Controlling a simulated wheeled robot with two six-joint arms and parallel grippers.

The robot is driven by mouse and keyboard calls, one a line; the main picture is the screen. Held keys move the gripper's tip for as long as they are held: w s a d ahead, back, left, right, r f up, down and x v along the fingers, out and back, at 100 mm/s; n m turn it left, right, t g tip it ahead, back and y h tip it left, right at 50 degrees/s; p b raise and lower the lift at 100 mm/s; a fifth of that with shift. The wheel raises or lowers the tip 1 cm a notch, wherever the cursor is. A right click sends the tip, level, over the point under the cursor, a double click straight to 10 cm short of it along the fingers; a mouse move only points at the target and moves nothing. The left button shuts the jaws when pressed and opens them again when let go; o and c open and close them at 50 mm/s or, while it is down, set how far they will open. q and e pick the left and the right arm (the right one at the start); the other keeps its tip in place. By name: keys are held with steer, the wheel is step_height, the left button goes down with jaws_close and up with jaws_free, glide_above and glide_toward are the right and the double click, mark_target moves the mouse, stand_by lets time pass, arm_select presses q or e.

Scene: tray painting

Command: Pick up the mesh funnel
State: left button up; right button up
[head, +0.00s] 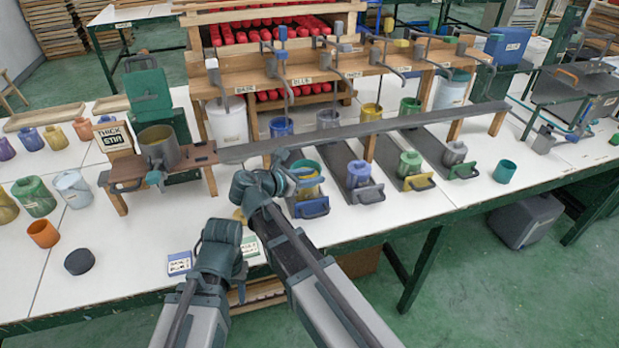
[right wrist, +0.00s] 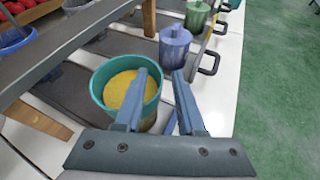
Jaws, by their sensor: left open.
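I cannot single out a mesh funnel with certainty. A teal-rimmed round vessel with yellow inside (right wrist: 125,88) stands below my right gripper (right wrist: 162,72). It also shows in the head view (head: 309,168), in a blue handled tray. My right gripper's two fingers are apart, one over the vessel's near right rim and one outside it. Whether either touches the rim I cannot tell. My left gripper (head: 222,229) is open, low over the table's front edge; its fingertips are mostly hidden by the wrist. A grey pot (head: 157,145) stands on a wooden stand at left.
A long grey rail (head: 400,124) crosses the table behind my right gripper. Lidded blue (head: 358,174), green and grey pots stand in dark lanes to the right.

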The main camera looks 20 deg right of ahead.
jaws_close()
stand_by(1.3)
